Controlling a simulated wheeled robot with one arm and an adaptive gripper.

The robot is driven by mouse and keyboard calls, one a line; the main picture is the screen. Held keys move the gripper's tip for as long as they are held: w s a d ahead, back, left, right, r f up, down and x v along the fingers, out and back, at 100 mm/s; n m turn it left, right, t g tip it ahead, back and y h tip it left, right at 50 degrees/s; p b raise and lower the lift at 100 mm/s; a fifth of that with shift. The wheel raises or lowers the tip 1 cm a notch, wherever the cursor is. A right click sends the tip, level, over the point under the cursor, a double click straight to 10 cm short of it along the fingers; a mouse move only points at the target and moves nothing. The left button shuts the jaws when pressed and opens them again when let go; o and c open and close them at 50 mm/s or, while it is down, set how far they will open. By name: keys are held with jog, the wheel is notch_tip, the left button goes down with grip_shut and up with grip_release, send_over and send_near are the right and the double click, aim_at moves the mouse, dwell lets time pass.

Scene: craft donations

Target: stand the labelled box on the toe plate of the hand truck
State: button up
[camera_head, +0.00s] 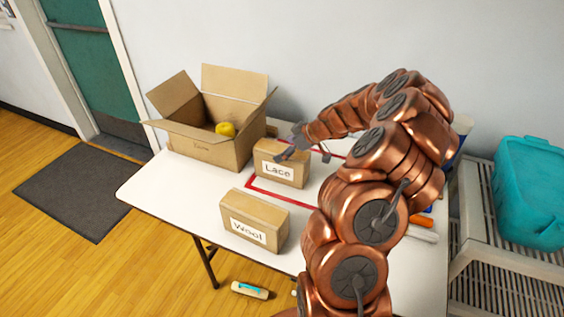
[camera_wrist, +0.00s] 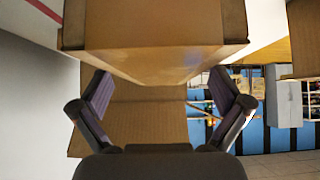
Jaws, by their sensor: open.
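Two closed brown cardboard boxes with white labels are on the white table. The box labelled "Lace" (camera_head: 281,164) stands near the back, beside a red line on the tabletop. The box labelled "Wool" (camera_head: 254,221) stands nearer the front edge. My gripper (camera_head: 302,152) is open at the top of the Lace box, with one finger over its front side. In the wrist view a brown box (camera_wrist: 150,35) fills the top, just beyond the open fingers of my gripper (camera_wrist: 162,90). I cannot tell whether they touch it. No hand truck is visible in either view.
An open carton (camera_head: 205,148) with a yellow ball (camera_head: 225,129) inside stands left of the Lace box. My arm covers the right of the table (camera_head: 150,190). A teal bin (camera_head: 530,195) sits on a slatted shelf at right. A dark mat (camera_head: 80,190) lies on the floor.

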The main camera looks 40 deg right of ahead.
jog(key=shift+p+x, duration=0.5)
jog(key=shift+x, duration=1.3)
jog(key=shift+c, duration=0.3)
jog(key=c, duration=1.6)
jog(key=shift+r+b, duration=0.8)
jog(key=shift+r, duration=0.8)
jog(key=shift+s+a+r, duration=0.1)
jog(key=shift+s+r, duration=0.1)
jog(key=s+a+b, duration=0.1)
jog(key=s, duration=0.4)
jog(key=s+a+r+b, duration=0.1)
jog(key=s+a+b, duration=0.1)
jog(key=s, duration=0.3)
jog(key=s+a+b, duration=0.1)
jog(key=s, duration=0.4)
jog(key=shift+a+r, duration=0.2)
jog(key=shift+a, duration=0.2)
